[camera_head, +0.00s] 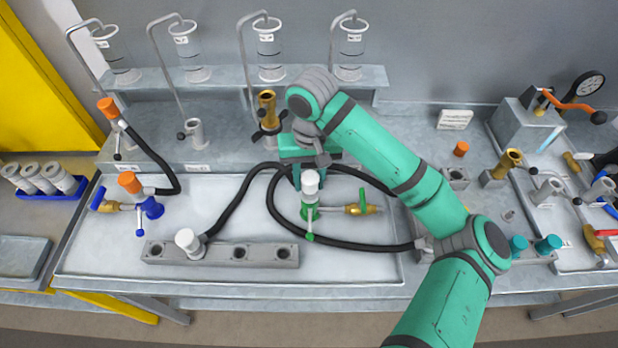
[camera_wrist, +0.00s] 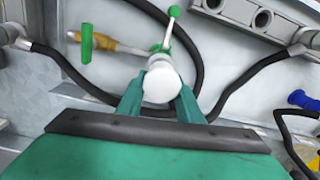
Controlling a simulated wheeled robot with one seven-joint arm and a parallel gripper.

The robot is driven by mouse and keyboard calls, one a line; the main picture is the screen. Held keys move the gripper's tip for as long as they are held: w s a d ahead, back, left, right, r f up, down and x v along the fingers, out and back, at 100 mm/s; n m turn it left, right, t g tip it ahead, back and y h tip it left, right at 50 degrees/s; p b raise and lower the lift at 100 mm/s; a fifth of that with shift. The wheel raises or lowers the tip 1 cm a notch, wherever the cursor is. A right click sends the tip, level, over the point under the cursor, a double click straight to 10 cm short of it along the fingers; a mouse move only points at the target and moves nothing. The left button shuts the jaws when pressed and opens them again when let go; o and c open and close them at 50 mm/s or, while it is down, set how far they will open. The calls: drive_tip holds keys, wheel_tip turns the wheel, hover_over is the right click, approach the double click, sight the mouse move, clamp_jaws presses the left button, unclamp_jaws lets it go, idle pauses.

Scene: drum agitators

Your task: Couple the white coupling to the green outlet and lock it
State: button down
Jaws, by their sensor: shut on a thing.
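The white coupling (camera_head: 311,183) stands upright at the top of the green outlet (camera_head: 309,213). My gripper (camera_head: 310,178) is shut on it from behind. In the wrist view the white coupling (camera_wrist: 161,83) sits between the two green fingers of my gripper (camera_wrist: 160,97). The outlet's green ball-ended lever (camera_head: 310,237) points to the front of the bench. A brass valve (camera_head: 352,209) with a green handle (camera_head: 362,200) joins the outlet on its right. The joint between coupling and outlet is partly hidden, so I cannot tell whether it is fully seated or locked.
Another white-capped coupling (camera_head: 188,241) stands in the grey holder block (camera_head: 218,252) at front left. An orange coupling (camera_head: 130,183) sits over the blue outlet (camera_head: 149,207). Black hoses (camera_head: 271,208) loop around the green outlet. A brass fitting (camera_head: 267,110) stands behind, left of my arm.

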drive_tip(key=shift+f, duration=0.15)
drive_tip(key=c, duration=1.2)
unclamp_jaws()
drive_tip(key=shift+r, duration=5)
